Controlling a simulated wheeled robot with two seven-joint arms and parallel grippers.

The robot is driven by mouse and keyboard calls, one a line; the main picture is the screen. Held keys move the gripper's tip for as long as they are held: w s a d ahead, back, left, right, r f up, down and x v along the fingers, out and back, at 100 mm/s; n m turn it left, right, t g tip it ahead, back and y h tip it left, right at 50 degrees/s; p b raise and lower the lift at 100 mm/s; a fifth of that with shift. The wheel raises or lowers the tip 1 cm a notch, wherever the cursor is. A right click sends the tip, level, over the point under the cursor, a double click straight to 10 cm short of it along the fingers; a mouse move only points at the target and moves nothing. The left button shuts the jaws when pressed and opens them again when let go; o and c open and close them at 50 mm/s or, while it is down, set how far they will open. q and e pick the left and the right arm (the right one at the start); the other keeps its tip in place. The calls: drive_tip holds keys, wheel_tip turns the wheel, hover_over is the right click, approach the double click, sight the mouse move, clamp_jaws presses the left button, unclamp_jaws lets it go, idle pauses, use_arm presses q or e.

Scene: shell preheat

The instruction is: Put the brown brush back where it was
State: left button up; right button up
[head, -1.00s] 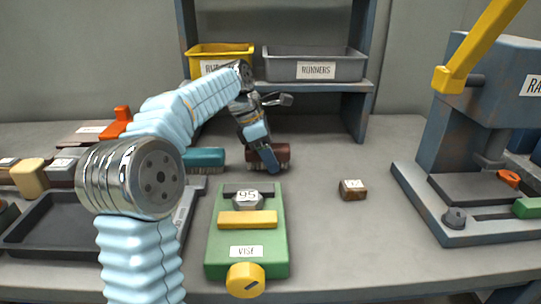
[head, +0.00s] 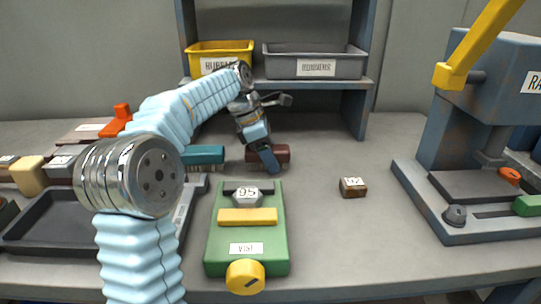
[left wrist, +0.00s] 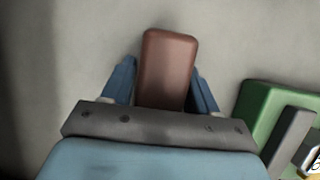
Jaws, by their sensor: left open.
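The brown brush (head: 283,154) lies on the table behind the green vise, beside the teal brush. In the left wrist view the brown brush (left wrist: 168,65) sits between the two blue fingers. My left gripper (head: 271,163) is down at the brush, its jaws open around it. In the left wrist view, a narrow gap shows between the left finger and the brush; the right finger is close to its side. The near end of the brush is hidden behind the gripper body. My right gripper is in neither view.
The green vise (head: 222,258) stands just in front of the brush, and the teal brush (head: 203,155) is to its left. A shelf holds a yellow bin (head: 221,48) and a grey bin (head: 340,68). A small brown block (head: 353,188) and a press (head: 470,120) are at right.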

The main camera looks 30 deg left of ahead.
use_arm(q)
drive_tip(key=shift+s+d+f, duration=0.15)
drive_tip(key=shift+f, duration=0.25)
drive_tip(key=v, duration=1.3)
drive_tip(key=shift+w+r, duration=0.3)
drive_tip(key=shift+v, duration=0.8)
drive_tip(key=shift+s, duration=0.1)
idle(0.9)
